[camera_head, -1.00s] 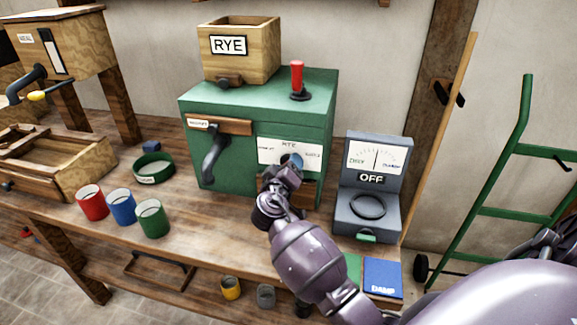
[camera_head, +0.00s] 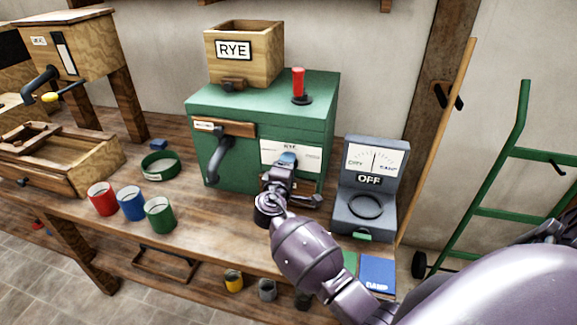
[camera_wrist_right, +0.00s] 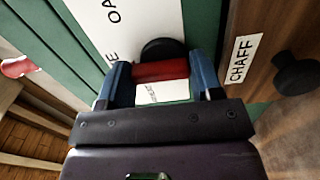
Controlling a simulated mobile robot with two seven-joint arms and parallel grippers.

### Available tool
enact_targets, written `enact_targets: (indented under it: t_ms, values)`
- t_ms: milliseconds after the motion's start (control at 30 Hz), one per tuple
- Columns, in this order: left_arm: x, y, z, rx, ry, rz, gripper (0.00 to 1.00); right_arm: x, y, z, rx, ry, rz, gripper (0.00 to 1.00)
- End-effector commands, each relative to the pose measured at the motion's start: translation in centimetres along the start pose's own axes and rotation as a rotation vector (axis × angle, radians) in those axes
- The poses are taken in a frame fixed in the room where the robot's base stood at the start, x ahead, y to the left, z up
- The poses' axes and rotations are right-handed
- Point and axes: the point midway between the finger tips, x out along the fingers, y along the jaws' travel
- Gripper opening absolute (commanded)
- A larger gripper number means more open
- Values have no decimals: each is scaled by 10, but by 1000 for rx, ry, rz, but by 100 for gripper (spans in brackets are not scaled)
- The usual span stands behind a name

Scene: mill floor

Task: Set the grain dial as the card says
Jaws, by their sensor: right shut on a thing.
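The green mill (camera_head: 240,165) stands on the bench with a white dial plate (camera_head: 308,162) on its front. The plate carries RYE at the top and smaller words at its sides. A wooden hopper (camera_head: 264,60) on top has a card reading RYE (camera_head: 234,49). My right gripper (camera_head: 287,159) is at the plate. In the right wrist view its blue fingers are shut on the grain dial (camera_wrist_right: 160,72), which shows a red bar and a black round part behind. The fingers hide much of the dial, so its pointing direction cannot be told. My left gripper is not in view.
A wooden drawer front labelled CHAFF (camera_wrist_right: 243,58) with a black knob (camera_wrist_right: 297,74) is close beside the right gripper. A grey meter reading OFF (camera_head: 368,180) stands to the right. Red, blue and green cups (camera_head: 160,215) stand left on the bench.

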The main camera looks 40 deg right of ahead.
Motion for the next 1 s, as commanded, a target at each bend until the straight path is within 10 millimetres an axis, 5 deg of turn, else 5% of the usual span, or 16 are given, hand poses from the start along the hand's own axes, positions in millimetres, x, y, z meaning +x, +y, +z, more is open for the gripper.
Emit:
enact_targets:
  t_ms: [600,633,767,1000]
  values:
    - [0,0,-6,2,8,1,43,0,-2,0,-40,-1,-2,36]
    - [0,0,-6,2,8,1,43,0,-2,0,-40,-1,-2,64]
    - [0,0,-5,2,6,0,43,0,-1,0,-39,0,-1,84]
    - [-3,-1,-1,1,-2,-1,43,0,0,0,-38,0,0,85]
